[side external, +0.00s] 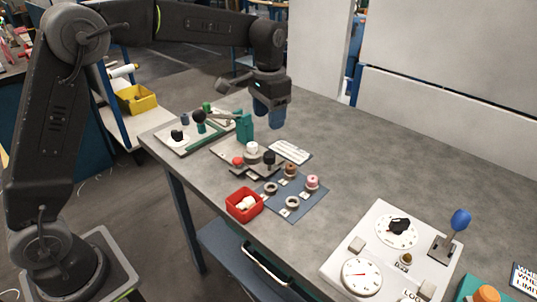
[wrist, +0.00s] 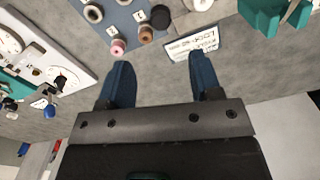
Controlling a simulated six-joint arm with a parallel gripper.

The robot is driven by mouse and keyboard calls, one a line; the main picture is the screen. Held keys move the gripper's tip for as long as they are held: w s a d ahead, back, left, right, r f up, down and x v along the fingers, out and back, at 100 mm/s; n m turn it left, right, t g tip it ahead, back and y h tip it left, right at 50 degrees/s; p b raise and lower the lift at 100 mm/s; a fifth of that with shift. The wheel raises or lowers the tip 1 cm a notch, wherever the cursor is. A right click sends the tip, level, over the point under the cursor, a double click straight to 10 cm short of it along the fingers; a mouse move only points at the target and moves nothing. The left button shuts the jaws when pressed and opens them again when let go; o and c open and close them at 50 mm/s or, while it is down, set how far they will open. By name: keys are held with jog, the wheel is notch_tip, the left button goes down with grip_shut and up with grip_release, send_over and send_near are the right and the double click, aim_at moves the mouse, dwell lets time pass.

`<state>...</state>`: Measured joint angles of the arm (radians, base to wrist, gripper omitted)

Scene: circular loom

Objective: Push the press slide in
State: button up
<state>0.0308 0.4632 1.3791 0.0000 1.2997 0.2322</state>
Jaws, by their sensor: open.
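My gripper (side external: 269,116) hangs above the table's far side, behind the stations. In the wrist view its two blue fingers (wrist: 162,80) are spread apart with nothing between them. A station with a teal upright (side external: 246,127), a white round part (side external: 252,147) and a red knob (side external: 238,161) stands left of and below my gripper. A teal block also shows at the wrist view's top right (wrist: 262,14). A plate (side external: 176,148) farther left carries a green rail and a black ball knob (side external: 198,116). I cannot tell for certain which part is the press slide.
A printed card (side external: 290,152) lies near the teal station. A blue mat (side external: 313,206) holds several spools and rings, beside a red bin (side external: 245,204). A white panel (side external: 344,252) with dials and a blue-knobbed lever (side external: 460,220) stands at right. The table's back strip is clear.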

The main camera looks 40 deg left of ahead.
aim_at(268, 153)
notch_tip(268, 153, down, 12)
jog(key=shift+r, duration=0.1)
jog(key=shift+c, duration=0.4)
grip_shut()
dwell(0.4)
